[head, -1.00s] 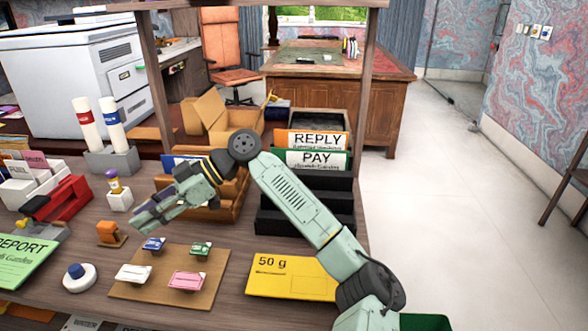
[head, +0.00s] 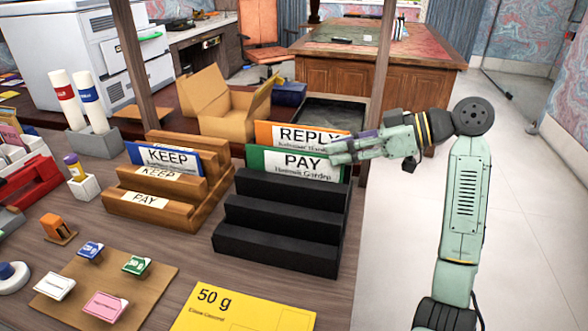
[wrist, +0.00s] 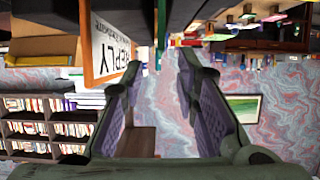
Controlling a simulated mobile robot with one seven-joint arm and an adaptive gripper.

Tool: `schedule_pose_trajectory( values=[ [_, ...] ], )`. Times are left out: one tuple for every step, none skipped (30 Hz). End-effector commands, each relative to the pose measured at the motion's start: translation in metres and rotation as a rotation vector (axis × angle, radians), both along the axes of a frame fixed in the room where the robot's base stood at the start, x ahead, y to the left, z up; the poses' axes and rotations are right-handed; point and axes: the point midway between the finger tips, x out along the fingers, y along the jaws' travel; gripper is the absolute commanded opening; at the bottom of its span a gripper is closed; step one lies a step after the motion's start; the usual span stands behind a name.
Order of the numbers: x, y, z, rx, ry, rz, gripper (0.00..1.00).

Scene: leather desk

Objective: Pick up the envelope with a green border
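The envelope with a green border (head: 265,159) is marked PAY and stands upright at the back of the black stepped rack (head: 275,233). An orange-bordered envelope (head: 279,131) marked REPLY stands just behind it. My gripper (head: 336,151) is at the right end of these two envelopes, in front of part of them. In the wrist view my gripper (wrist: 158,68) has its fingers apart with nothing visibly held between them. The REPLY envelope (wrist: 110,45) shows inverted beside the left finger there. Whether the fingers touch either envelope, I cannot tell.
A yellow envelope (head: 240,312) lies in front. Stamps rest on a brown board (head: 150,290). A wooden post (head: 376,90) rises behind my gripper.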

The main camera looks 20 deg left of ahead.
Motion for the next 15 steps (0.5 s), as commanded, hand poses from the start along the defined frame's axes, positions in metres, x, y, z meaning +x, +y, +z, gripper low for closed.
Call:
schedule_pose_trajectory(
  values=[
    [0.0,0.003,-0.001,0.0,0.0,0.001,0.28],
    [0.0,0.004,-0.002,-0.001,0.0,0.001,0.28],
    [0.0,0.007,-0.003,0.0,0.0,0.001,0.28],
    [-0.001,0.01,-0.005,0.0,0.0,0.001,0.28],
    [-0.001,0.014,-0.007,0.0,0.0,0.001,0.28],
    [-0.001,0.019,-0.01,-0.001,0.002,0.001,0.28],
    [-0.001,0.023,-0.012,0.0,0.001,0.001,0.28],
    [-0.002,0.027,-0.015,0.0,0.0,0.001,0.28],
    [-0.002,0.032,-0.018,0.0,0.0,0.001,0.28],
    [-0.002,0.036,-0.02,0.0,0.0,0.001,0.28],
    [-0.002,0.04,-0.022,0.0,0.0,0.001,0.28],
    [-0.002,0.043,-0.023,0.0,0.0,0.001,0.28],
    [-0.002,0.045,-0.024,0.0,0.0,0.001,0.28],
    [-0.002,0.047,-0.025,0.001,0.0,0.0,0.28],
    [-0.002,0.048,-0.026,0.001,-0.001,0.0,0.28]
  ],
)
